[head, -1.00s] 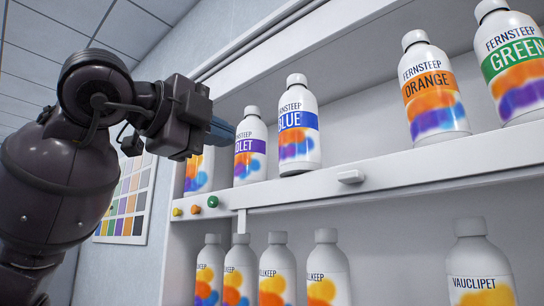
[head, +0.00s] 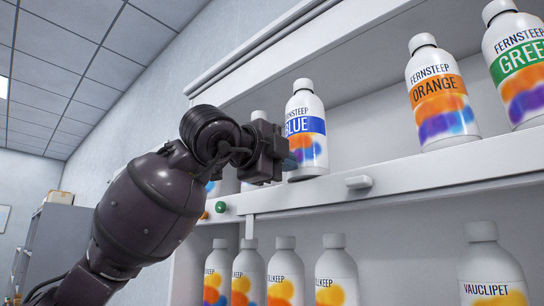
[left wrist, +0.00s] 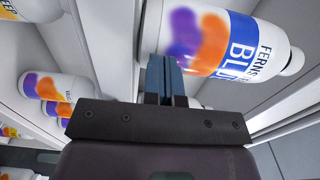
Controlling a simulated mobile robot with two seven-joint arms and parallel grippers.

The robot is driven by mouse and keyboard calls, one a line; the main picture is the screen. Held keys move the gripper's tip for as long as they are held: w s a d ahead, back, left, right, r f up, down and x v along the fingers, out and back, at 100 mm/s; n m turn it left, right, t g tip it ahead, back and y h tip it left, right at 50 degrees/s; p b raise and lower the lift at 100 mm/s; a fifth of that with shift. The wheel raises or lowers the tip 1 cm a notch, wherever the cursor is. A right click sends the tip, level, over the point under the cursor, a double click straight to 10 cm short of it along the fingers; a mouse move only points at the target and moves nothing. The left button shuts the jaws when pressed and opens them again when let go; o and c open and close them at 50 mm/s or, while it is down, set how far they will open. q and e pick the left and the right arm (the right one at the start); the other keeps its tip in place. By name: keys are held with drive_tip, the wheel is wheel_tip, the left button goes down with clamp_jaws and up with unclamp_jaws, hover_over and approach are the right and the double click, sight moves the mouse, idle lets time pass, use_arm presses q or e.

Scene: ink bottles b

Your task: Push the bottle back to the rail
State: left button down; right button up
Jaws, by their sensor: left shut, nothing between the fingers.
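The white bottle with the blue BLUE band (head: 305,122) stands upright near the front edge of the upper shelf (head: 420,172). My left gripper (head: 288,160) is shut and empty, at the lower front left of this bottle. In the left wrist view its blue fingers (left wrist: 165,78) point at the base end of the BLUE bottle (left wrist: 240,50). I cannot tell whether they touch it. The violet bottle's cap (head: 259,115) shows behind my gripper, which hides most of that bottle. I cannot make out a rail behind the bottles. My right gripper is not in view.
An ORANGE bottle (head: 437,95) and a GREEN bottle (head: 517,70) stand farther right on the same shelf, with a clear gap beside BLUE. Several bottles, including VAUCLIPET (head: 490,270), stand on the shelf below.

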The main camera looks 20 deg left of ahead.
sight(299, 179)
use_arm(q)
drive_tip(key=shift+w+d, duration=0.1)
drive_tip(key=shift+w, duration=0.15)
drive_tip(key=shift+w, duration=0.1)
drive_tip(key=shift+x, duration=1.8)
drive_tip(key=shift+f, duration=0.1)
drive_tip(key=v, duration=1.1)
